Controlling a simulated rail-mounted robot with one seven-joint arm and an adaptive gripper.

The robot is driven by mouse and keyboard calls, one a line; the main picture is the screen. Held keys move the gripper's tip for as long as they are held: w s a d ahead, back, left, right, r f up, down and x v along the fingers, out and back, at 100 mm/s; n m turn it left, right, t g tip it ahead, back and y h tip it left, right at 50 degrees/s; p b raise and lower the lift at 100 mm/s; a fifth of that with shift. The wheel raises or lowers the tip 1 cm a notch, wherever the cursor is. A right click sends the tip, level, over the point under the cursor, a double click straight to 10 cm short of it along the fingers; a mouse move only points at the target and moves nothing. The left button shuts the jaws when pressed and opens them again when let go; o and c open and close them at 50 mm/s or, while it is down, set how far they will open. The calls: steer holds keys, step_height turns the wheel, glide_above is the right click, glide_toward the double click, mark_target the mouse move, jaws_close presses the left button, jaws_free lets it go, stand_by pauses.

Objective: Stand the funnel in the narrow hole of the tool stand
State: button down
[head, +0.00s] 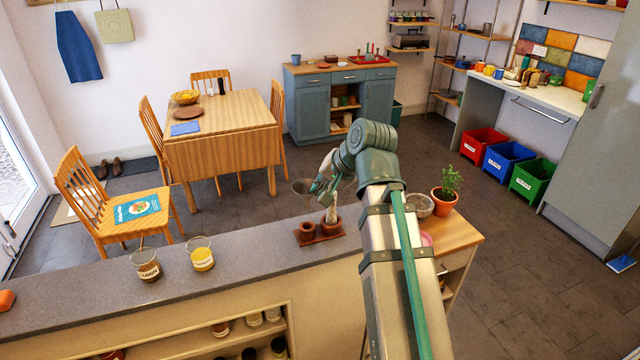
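The tool stand (318,238) is a reddish-brown block with two round cups on the grey counter. Its left cup (307,229) looks empty. A pale upright tool (331,213) stands in or just behind the right cup. The fingertips are small and partly hidden. Which hole is narrower is hard to tell.
A grey bowl (419,205) and a potted plant (446,197) stand right of my arm. The counter between jars and stand is clear.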

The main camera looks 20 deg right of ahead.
steer(key=shift+f+b, duration=1.45)
steer(key=shift+f, duration=2.85)
steer(key=c, duration=1.2)
jaws_free()
steer(key=shift+c, duration=0.2)
steer(key=v, duration=1.2)
